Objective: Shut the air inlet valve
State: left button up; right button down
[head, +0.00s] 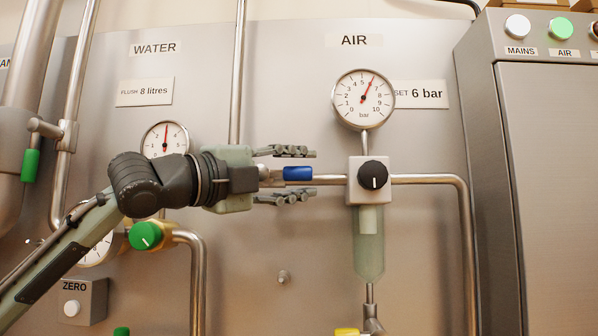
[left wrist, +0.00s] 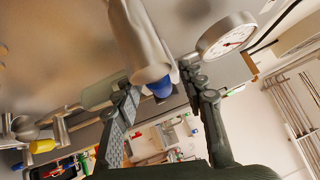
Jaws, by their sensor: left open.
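The air inlet valve shows as a blue handle (head: 297,173) on the horizontal pipe under the AIR label, left of the regulator block. In the head view the handle appears to lie in line with the pipe. My left gripper (head: 312,175) is open, with one finger above the handle and one below it. In the left wrist view the blue handle end (left wrist: 160,88) shows between the two spread fingers (left wrist: 163,82). I see no finger closed on it; light contact I cannot tell. The valve body is partly hidden behind my gripper. My right gripper is not in view.
The regulator with a black knob (head: 373,175) and clear bowl (head: 369,245) stands just right of the handle. The air gauge (head: 363,98) is above it. A yellow handle (head: 347,332) is below. A green knob (head: 145,235) and water gauge (head: 165,138) are near my left arm.

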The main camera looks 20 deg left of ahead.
pick_arm(q)
grip_shut()
dwell(0.3)
